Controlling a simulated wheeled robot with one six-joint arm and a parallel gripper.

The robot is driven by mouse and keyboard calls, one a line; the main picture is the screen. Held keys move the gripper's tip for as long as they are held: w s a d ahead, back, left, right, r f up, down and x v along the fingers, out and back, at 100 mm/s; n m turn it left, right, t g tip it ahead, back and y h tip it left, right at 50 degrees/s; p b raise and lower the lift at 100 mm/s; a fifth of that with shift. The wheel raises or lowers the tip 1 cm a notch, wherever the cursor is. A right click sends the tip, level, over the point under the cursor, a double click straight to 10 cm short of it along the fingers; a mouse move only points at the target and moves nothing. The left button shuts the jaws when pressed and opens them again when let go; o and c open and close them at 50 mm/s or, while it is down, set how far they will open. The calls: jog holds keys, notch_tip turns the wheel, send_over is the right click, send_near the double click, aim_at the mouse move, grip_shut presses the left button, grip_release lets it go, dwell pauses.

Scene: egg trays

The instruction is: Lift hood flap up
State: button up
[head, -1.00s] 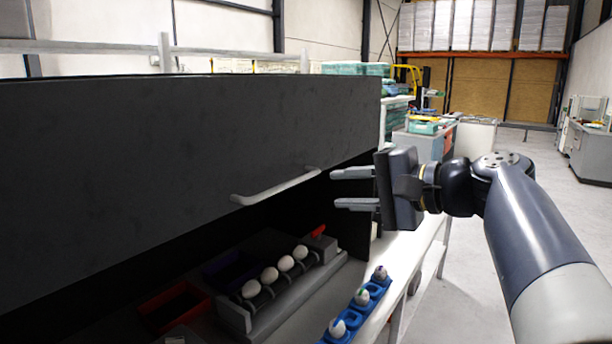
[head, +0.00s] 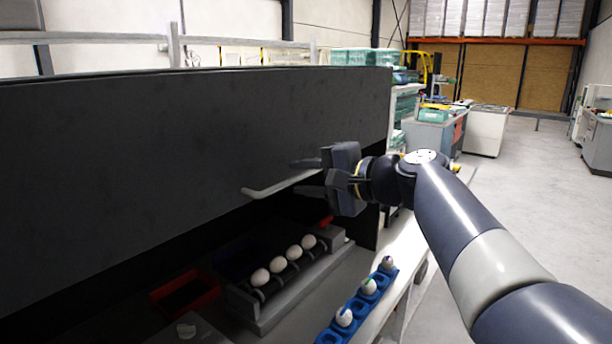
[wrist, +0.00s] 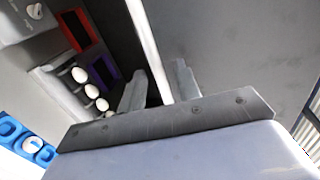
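The hood flap (head: 150,150) is a large dark panel across the left and middle of the head view. A light grey bar handle (head: 278,184) runs along its lower edge. My gripper (head: 300,176) is at the right part of the handle with its fingers spread, one above and one below the bar. In the wrist view, the handle (wrist: 150,50) runs between the two open fingers (wrist: 158,88). I cannot tell whether either finger touches it. The flap (wrist: 235,50) fills the right of the wrist view.
Under the flap, several white eggs (head: 292,252) sit on a grey roller rack. A red bin (head: 187,294) and a dark blue bin stand beside it. A blue egg tray (head: 355,312) with several marked eggs lies on the white ledge in front. Open floor (head: 520,190) lies to the right.

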jog(key=shift+c, duration=0.4)
grip_shut()
